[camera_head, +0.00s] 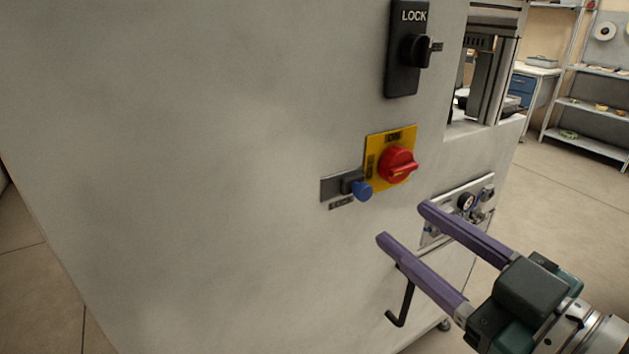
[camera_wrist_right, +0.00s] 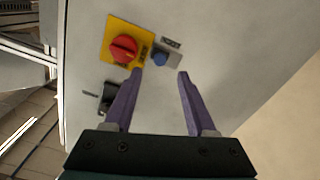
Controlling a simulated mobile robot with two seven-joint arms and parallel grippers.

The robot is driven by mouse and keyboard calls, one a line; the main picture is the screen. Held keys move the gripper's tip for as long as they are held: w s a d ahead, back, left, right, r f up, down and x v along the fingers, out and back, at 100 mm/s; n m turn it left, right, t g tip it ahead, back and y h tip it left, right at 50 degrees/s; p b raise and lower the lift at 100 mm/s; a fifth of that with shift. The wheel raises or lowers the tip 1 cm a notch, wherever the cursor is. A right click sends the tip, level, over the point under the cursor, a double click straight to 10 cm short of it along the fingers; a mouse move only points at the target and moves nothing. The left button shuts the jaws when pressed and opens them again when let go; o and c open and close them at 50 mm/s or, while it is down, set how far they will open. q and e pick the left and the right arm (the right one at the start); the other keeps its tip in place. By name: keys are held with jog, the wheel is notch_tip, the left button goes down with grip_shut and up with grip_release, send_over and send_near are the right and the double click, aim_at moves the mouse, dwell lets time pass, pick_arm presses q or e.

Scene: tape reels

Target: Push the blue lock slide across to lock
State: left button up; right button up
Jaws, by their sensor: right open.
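The blue lock slide (camera_head: 362,191) is a round blue knob on a small grey plate (camera_head: 330,188) on the machine's pale front panel. It sits at the plate's right end, just left of and below the red rotary switch (camera_head: 398,165) on its yellow plate (camera_head: 376,147). In the right wrist view the blue knob (camera_wrist_right: 160,59) lies ahead, between the lines of the fingers. My right gripper (camera_head: 401,222) is open and empty, with two purple fingers, below and right of the knob and apart from it. My left gripper is not in view.
A black LOCK switch (camera_head: 404,50) is mounted higher on the panel. A gauge panel (camera_head: 465,207) lies to the right, behind my right fingers. A black hook (camera_head: 401,304) hangs below them. The panel's left side is bare. Shelves (camera_head: 597,104) stand far right.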

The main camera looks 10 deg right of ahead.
aim_at(368, 195)
jog(key=x, duration=0.8)
jog(key=shift+w+a, duration=0.1)
jog(key=shift+w, duration=0.1)
grip_shut()
dwell(1.1)
